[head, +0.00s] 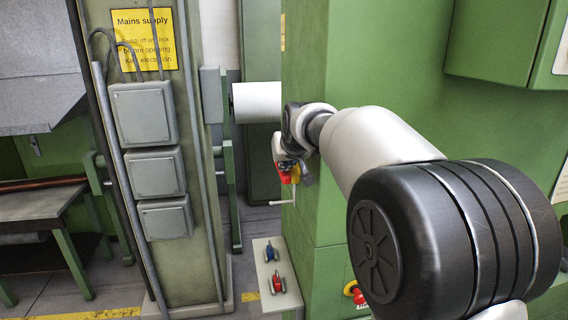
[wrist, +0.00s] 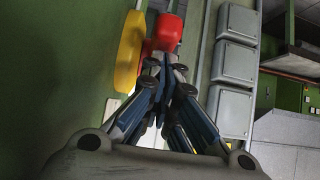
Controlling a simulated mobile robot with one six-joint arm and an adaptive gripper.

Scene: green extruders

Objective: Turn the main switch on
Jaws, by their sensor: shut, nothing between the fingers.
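The main switch has a red handle (wrist: 168,32) on a yellow plate (wrist: 129,50), mounted on the green cabinet wall at the left of the wrist view. In the head view the red handle (head: 284,177) shows small, just below my wrist and partly covered by it. My gripper (wrist: 165,66) is shut and empty, with its fingertips close to the lower edge of the red handle. I cannot tell whether they touch it. In the head view my gripper (head: 303,174) is small and partly hidden beside the switch.
A green pillar carries grey boxes (head: 146,113) and a yellow "Mains supply" sign (head: 145,38). A thin pale lever (head: 270,203) sticks out below the switch.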

